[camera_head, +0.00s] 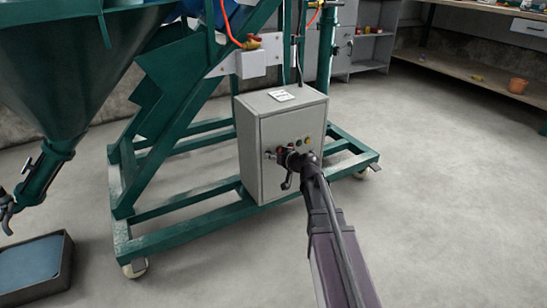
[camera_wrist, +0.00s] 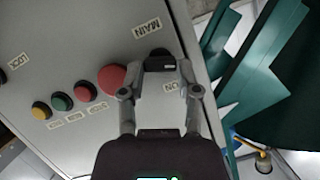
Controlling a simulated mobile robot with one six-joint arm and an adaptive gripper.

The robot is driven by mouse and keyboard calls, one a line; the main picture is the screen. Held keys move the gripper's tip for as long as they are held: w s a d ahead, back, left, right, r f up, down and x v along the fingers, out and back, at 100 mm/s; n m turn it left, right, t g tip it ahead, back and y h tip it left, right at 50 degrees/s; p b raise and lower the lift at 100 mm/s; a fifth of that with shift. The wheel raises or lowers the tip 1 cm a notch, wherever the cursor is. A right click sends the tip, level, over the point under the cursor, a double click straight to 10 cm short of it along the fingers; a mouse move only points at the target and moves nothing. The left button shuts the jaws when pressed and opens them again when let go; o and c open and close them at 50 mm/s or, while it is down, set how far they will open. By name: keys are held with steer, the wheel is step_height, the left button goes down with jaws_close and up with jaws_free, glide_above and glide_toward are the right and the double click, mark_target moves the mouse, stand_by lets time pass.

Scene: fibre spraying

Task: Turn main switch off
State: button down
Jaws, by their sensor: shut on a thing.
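The grey control box (camera_head: 257,125) stands on the green frame, and its front panel (camera_wrist: 60,60) fills the left of the wrist view. The main switch (camera_wrist: 160,54) is a dark knob beside the label MAIN (camera_wrist: 146,27). My gripper (camera_wrist: 160,64) is shut on this switch, with one finger on each side of it. A partly covered label (camera_wrist: 173,87) is by the right finger. In the head view my gripper (camera_head: 284,155) is against the box front and hides the switch. The exact angle of the knob is hard to tell.
A large red button (camera_wrist: 111,77) is close beside my left finger. Smaller red (camera_wrist: 85,91), green (camera_wrist: 62,102) and yellow (camera_wrist: 41,110) buttons follow in a row. The green frame (camera_head: 190,220) surrounds the box base. The floor (camera_head: 440,200) to the right is clear.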

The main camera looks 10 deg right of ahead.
steer(key=shift+a, duration=0.1)
steer(key=shift+a+n+t+h, duration=0.1)
steer(key=shift+n+t+h, duration=0.2)
steer(key=shift+n+h, duration=0.9)
steer(key=shift+n+y, duration=0.3)
steer(key=shift+c, duration=1.6)
jaws_free()
